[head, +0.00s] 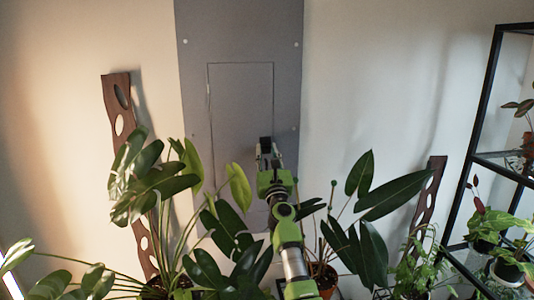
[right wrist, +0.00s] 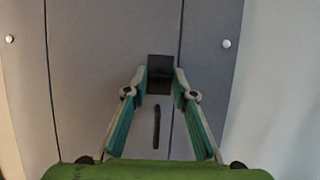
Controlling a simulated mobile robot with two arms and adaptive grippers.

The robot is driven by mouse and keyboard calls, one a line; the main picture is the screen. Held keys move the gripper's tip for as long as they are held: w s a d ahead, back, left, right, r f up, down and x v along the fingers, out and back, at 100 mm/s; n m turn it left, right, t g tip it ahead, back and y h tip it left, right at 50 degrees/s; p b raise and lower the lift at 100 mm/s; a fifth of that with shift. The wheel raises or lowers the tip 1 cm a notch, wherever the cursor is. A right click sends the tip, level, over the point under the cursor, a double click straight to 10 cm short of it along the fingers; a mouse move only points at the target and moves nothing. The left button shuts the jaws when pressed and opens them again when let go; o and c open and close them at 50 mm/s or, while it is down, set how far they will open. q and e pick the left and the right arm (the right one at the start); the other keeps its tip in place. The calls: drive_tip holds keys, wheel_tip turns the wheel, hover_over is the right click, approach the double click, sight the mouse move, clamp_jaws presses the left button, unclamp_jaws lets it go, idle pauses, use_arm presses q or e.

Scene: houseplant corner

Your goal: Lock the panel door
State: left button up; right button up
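A tall grey panel (head: 240,35) is on the wall, with a rectangular door (head: 240,95) whose outline looks flush. The door also shows in the right wrist view (right wrist: 95,60). A small black block (right wrist: 160,68), like a latch, sits on the door, with a dark upright slot or handle (right wrist: 157,125) below it. My right gripper (head: 266,152) is at the panel's lower right part. In the right wrist view its two fingertips (right wrist: 161,78) flank the black block closely; contact is unclear. My left gripper is not in view.
Large leafy plants (head: 150,180) crowd the left front, and more leaves (head: 365,215) stand right of my right arm. Dark wooden slats with holes (head: 108,100) lean at the left. A black shelf rack (head: 488,90) with plants is at the right.

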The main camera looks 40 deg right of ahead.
drive_tip(key=shift+n, duration=0.3)
drive_tip(key=n+y, duration=0.1)
drive_tip(key=n, duration=0.1)
drive_tip(key=n+t+y+p, duration=0.1)
drive_tip(key=n+y, duration=0.1)
drive_tip(key=n, duration=0.1)
drive_tip(key=shift+s+d, duration=0.1)
drive_tip(key=shift+d, duration=0.1)
drive_tip(key=n+y+p, duration=0.1)
drive_tip(key=n, duration=0.2)
drive_tip(key=n+y+p, duration=0.1)
drive_tip(key=n+y, duration=0.1)
drive_tip(key=n, duration=0.2)
drive_tip(key=shift+s+d+r+n+y, duration=0.1)
drive_tip(key=shift+d+r+n+y, duration=0.05)
drive_tip(key=shift+n+y, duration=0.15)
drive_tip(key=n+g+y+p, duration=0.1)
drive_tip(key=n, duration=0.3)
drive_tip(key=shift+r, duration=0.2)
drive_tip(key=n+g+p, duration=0.1)
drive_tip(key=n, duration=0.1)
drive_tip(key=n+g+y+p, duration=0.1)
drive_tip(key=n, duration=0.2)
drive_tip(key=shift+p, duration=0.3)
drive_tip(key=o, duration=1.1)
